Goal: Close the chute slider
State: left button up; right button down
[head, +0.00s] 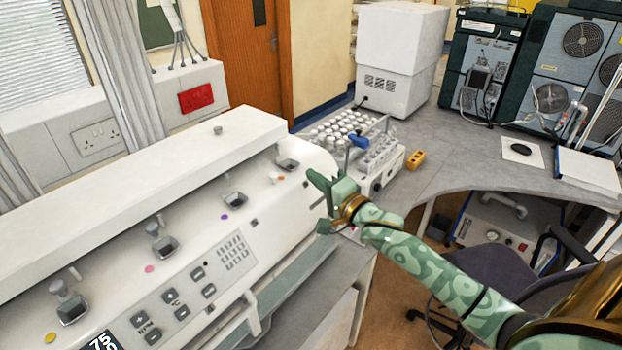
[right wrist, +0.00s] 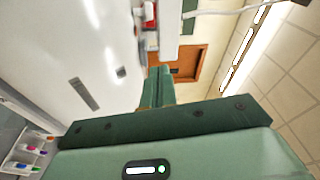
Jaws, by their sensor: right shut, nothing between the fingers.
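A long white machine (head: 180,190) fills the left of the head view. Along its top are several small dark square openings with grey knobs, such as the far one (head: 289,164), each near a coloured dot. I cannot tell which part is the chute slider. My right gripper (head: 313,176) is at the machine's far right end, its fingers shut and empty, pointing left. In the right wrist view the shut fingers (right wrist: 160,74) lie beside a white surface with a dark slot (right wrist: 83,94). Contact is unclear. My left gripper is out of view.
A white box-shaped instrument (head: 398,60) stands at the back. The grey bench (head: 460,155) is partly clear.

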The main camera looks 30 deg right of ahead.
aim_at(286, 184)
jog(key=w, duration=0.2)
jog(key=w+a, duration=0.1)
jog(key=w, duration=0.4)
jog(key=shift+w+a+r+p, duration=0.15)
jog(key=shift+w+r+p, duration=0.05)
jog(key=shift+r+p, duration=0.15)
jog(key=a, duration=0.1)
jog(key=s+a, duration=0.1)
jog(key=shift+s+a+f+p, duration=0.15)
jog(key=shift+a+f+p, duration=0.2)
jog(key=shift+a+p, duration=0.05)
jog(key=shift+s+a, duration=0.3)
jog(key=shift+a, duration=0.05)
jog(key=shift+w+f, duration=0.1)
jog(key=shift+f, duration=0.05)
